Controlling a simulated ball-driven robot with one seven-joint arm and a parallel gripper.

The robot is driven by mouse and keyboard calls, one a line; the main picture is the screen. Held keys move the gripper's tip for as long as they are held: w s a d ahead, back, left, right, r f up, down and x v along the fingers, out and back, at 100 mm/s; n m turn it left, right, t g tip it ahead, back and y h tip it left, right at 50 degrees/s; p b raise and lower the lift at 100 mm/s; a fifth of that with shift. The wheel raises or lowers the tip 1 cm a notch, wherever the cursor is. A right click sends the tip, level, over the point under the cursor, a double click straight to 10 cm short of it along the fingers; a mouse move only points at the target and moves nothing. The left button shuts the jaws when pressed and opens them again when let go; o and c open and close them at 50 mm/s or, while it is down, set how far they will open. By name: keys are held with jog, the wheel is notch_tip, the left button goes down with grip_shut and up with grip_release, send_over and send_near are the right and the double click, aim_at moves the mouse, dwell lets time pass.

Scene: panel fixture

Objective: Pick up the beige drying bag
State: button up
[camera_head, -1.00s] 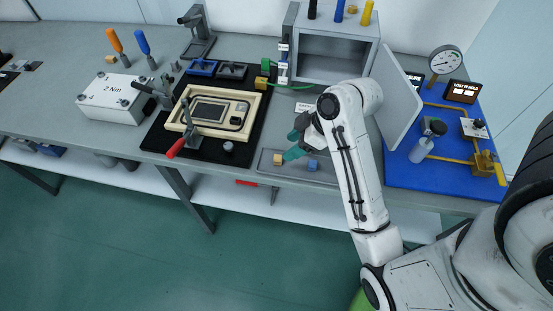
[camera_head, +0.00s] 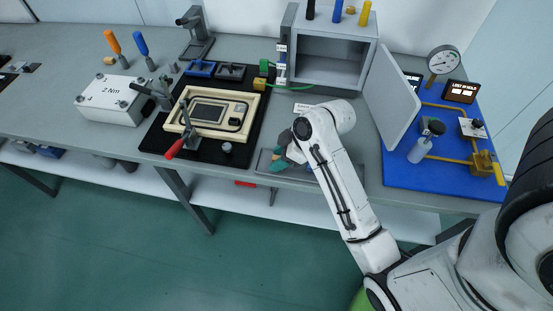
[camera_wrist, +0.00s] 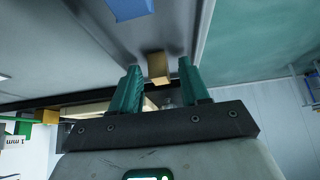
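The beige drying bag (camera_wrist: 159,68) is a small tan block lying in the shallow grey tray (camera_head: 262,159) at the bench's front edge. In the wrist view it appears between and just beyond the teal fingertips of my gripper (camera_wrist: 160,65). The fingers are apart, with gaps on both sides of the bag. In the head view my gripper (camera_head: 280,166) is low over the tray's left part, and it and my arm largely hide the bag.
A blue block (camera_wrist: 128,9) lies near the bag in the wrist view. Left of the tray is a black mat with a cream panel fixture (camera_head: 244,98) and a red-handled clamp (camera_head: 174,149). The open grey cabinet door (camera_head: 393,88) stands to the right, near my arm.

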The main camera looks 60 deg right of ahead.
grip_shut()
jog(key=shift+r, duration=0.1)
dwell(0.3)
